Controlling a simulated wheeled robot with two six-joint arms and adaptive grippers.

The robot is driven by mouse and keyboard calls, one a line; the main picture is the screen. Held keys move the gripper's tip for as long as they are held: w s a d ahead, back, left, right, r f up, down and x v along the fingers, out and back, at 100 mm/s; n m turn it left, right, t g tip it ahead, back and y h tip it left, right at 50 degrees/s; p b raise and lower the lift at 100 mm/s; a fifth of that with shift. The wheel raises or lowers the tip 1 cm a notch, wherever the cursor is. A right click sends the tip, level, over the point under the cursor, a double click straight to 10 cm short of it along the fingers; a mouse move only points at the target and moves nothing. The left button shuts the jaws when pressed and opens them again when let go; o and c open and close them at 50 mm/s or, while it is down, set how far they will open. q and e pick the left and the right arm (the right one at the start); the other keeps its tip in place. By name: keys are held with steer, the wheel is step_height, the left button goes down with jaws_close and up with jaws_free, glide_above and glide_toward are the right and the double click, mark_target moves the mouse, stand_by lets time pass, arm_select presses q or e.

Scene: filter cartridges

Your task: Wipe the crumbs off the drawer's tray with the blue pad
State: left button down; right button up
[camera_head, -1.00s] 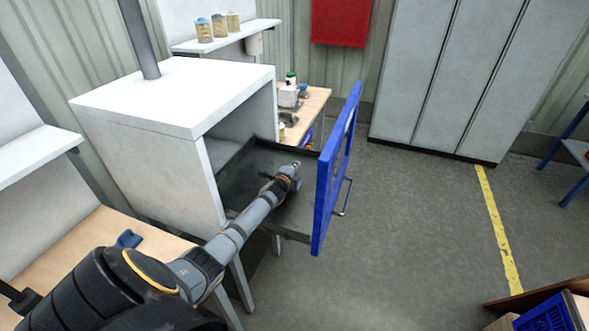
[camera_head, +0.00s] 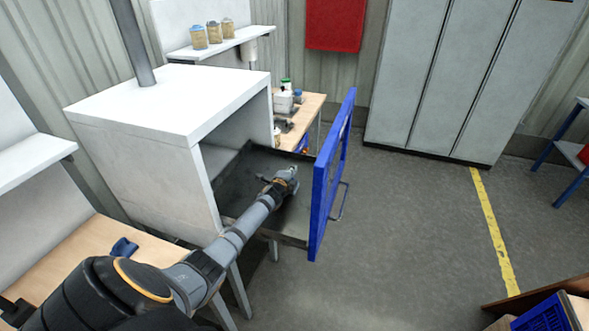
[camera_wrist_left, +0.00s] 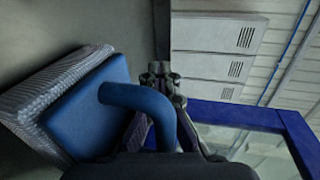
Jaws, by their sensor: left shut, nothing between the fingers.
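The drawer's tray (camera_head: 297,213) is dark grey and pulled out behind a blue drawer front (camera_head: 330,180). My left gripper (camera_head: 291,172) is over the tray, close to the drawer front, and is shut. It also shows in the left wrist view (camera_wrist_left: 161,70). There, the blue pad (camera_wrist_left: 85,108) with a curved blue handle (camera_wrist_left: 150,100) and a pale ribbed underside is very close beside the fingers. I cannot tell how the handle meets the gripper. In the head view I cannot make out the pad at the gripper. No crumbs can be made out.
The white cabinet (camera_head: 150,170) around the drawer stands left of the tray. A small dark blue item (camera_head: 124,247) lies on the wooden bench (camera_head: 85,255). Grey lockers (camera_head: 440,80) stand at the back. The floor right of the drawer is clear.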

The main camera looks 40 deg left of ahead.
arm_select(q)
steer(key=shift+s+d, duration=0.15)
steer(key=shift+s, duration=0.4)
steer(key=shift+s+d+f, duration=0.1)
steer(key=shift+s+d, duration=0.05)
steer(key=shift+s, duration=0.3)
steer(key=shift+s+d+f, duration=0.1)
steer(key=shift+s+d, duration=0.05)
steer(key=shift+s, duration=0.3)
steer(key=shift+v, duration=0.8)
steer(key=shift+s+d+f+b, duration=0.1)
steer(key=shift+s+d+b, duration=0.1)
steer(key=shift+s, duration=0.45)
steer(key=shift+s+d+b, duration=0.15)
steer(key=shift+s+d, duration=0.05)
steer(key=shift+s, duration=0.45)
steer(key=shift+s+d, duration=0.1)
steer(key=shift+s, duration=0.3)
step_height(320, 180, up, 6)
steer(key=p, duration=0.6)
steer(key=shift+w, duration=0.1)
